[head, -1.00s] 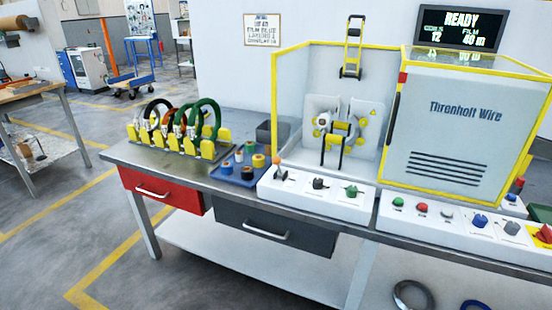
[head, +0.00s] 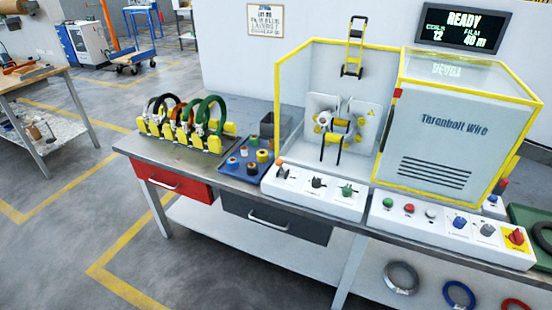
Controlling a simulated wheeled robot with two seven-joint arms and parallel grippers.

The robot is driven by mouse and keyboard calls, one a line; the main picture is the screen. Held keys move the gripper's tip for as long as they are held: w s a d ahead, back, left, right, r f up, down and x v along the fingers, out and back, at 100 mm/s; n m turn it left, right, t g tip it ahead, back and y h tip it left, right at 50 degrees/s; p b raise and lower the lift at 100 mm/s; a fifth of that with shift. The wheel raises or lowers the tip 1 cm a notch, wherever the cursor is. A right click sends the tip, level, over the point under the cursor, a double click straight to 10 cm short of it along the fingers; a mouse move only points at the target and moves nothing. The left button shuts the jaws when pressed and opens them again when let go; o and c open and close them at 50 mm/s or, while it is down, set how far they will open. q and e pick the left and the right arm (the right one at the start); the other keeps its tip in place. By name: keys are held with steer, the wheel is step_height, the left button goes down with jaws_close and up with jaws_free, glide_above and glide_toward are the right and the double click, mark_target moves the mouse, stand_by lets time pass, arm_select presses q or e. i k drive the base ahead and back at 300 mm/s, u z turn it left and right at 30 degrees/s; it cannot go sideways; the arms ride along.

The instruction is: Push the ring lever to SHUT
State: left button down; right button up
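A white control panel (head: 338,203) stands on the bench front before the wrapping machine. At its left end is a lever with an orange knob (head: 280,163), standing roughly upright. A dark knob (head: 317,182) and a green knob (head: 347,190) sit to its right. The panel labels are too small to read, so I cannot tell which control is marked as the ring lever or its position. The wrapping ring unit (head: 338,122) is inside the yellow-framed bay; I cannot tell whether its ring is open or shut. Neither gripper is in view.
Several coils stand in a yellow rack (head: 160,128) at the left. A blue tray (head: 232,171) holds small rolls beside the panel. The machine cabinet (head: 425,150) and a second panel with buttons (head: 408,222) stand right. The display (head: 463,28) reads READY. Floor before the bench is clear.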

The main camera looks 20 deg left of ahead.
mark_target(278, 162)
steer(key=k, duration=1.35)
steer(key=u, duration=0.4)
steer(key=i, duration=1.7)
steer(key=z, duration=0.85)
